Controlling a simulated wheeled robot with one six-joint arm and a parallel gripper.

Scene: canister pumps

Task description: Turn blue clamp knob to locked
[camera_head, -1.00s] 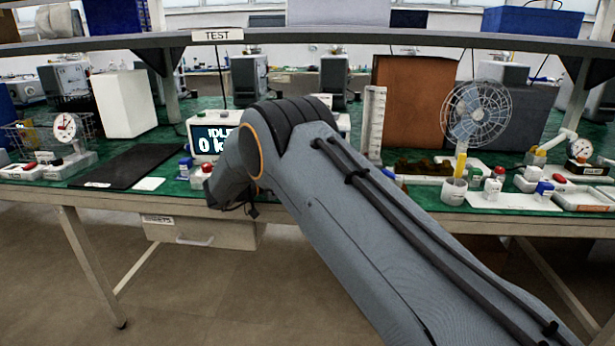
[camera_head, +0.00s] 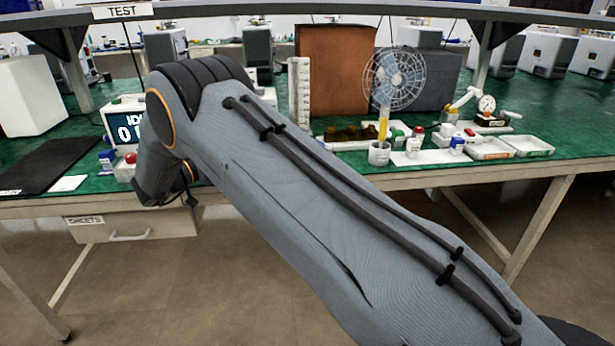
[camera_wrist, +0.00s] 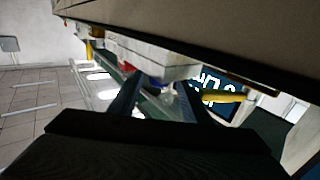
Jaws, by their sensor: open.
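A small blue knob-like part (camera_head: 457,143) stands on a white base among small items at the right of the bench in the head view. A second small blue part (camera_head: 106,157) stands near the display at the left. I cannot tell which is the clamp knob, nor how either is turned. My gripper (camera_wrist: 158,98) shows in the wrist view with its two dark fingers apart and nothing clearly between them. White housings and a lit display (camera_wrist: 212,84) lie beyond the fingers. In the head view my gripper is hidden.
The green bench (camera_head: 250,168) carries a wire-guarded fan (camera_head: 395,79), a cup with a yellow stick (camera_head: 379,153), a dial gauge (camera_head: 486,104), shallow trays (camera_head: 489,149) and a black mat (camera_head: 45,166). A shelf labelled TEST (camera_head: 123,11) crosses above. A drawer (camera_head: 133,226) hangs below.

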